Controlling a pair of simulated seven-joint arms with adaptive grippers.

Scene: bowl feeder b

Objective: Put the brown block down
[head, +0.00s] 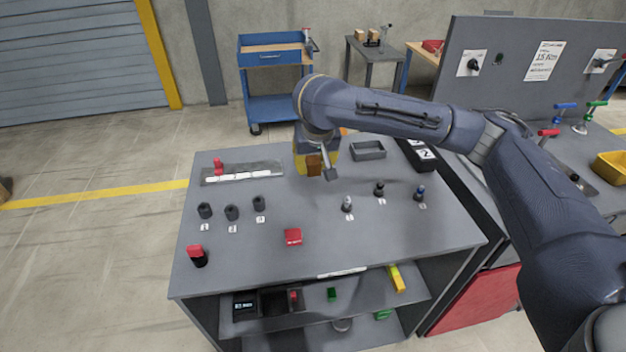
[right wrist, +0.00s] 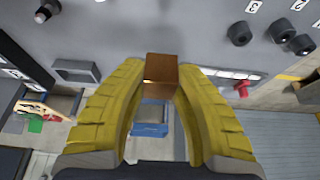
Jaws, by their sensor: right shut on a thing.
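The brown block (head: 314,164) is between the yellow fingers of my right gripper (head: 317,160), over the back middle of the grey table (head: 262,275). In the right wrist view the block (right wrist: 162,70) sits between the two fingertips, which are shut on it. I cannot tell from these frames whether its underside touches the table. My forearm and wrist partly cover the area around the gripper in the head view. My left gripper is not in view.
A grey open tray (head: 369,151) stands right of the gripper, a slotted strip with a red piece (head: 218,168) to the left. Dark cylinders (head: 232,212), small upright pegs (head: 379,189) and a red block (head: 293,237) stand nearer. The table's front middle is mostly clear.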

